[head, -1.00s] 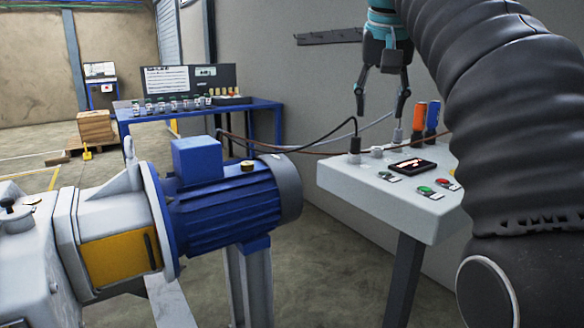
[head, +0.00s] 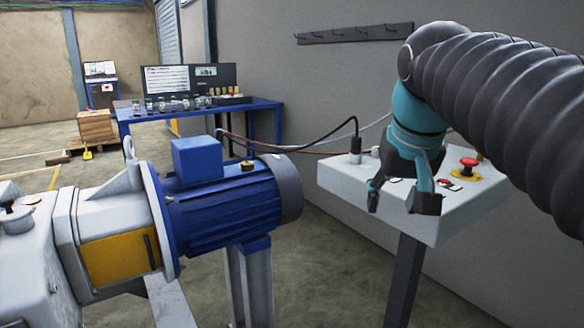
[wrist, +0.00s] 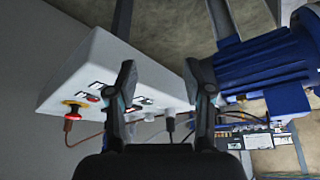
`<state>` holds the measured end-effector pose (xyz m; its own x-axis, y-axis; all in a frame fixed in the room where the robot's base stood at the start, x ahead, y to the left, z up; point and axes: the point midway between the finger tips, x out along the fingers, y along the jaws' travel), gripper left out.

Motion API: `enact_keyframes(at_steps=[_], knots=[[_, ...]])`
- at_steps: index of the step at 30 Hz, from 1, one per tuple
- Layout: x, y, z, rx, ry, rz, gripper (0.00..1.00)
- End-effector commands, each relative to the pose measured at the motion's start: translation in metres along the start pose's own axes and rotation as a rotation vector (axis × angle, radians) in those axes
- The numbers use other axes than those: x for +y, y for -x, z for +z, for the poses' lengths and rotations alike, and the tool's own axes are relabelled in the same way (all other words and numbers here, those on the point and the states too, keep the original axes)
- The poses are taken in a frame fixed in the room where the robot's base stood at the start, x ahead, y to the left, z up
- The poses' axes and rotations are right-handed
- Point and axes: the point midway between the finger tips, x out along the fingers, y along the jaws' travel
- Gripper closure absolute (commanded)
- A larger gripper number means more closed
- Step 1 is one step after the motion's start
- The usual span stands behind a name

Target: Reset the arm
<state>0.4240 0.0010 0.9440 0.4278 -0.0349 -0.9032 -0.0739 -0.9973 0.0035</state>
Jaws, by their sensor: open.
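My gripper (head: 408,204) is open and empty in the head view. It hangs in front of the white control panel (head: 345,182), with its fingers pointing down and covering part of the panel's top. In the wrist view my gripper (wrist: 165,80) has its two fingers spread apart with nothing between them. The panel (wrist: 95,70) lies left of and behind the fingers there. A red emergency button (head: 466,168) on a yellow base shows at the panel's right side; it also shows in the wrist view (wrist: 74,113).
A blue motor (head: 225,205) with a grey gearbox stands left of the panel. Cables (head: 310,146) run from the panel toward the motor. A hook rail (head: 355,33) is on the wall. Open floor shows between motor and panel.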

Motion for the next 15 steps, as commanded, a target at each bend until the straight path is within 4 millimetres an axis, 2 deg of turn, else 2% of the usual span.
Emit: enact_keyframes(at_steps=[1, 12, 15], knots=[[0.002, -0.01, 0.019, 0.002, 0.005, -0.003, 0.49], [0.008, -0.099, 0.148, 0.035, 0.049, -0.029, 0.49], [0.009, -0.12, 0.177, 0.042, 0.057, -0.032, 0.49]])
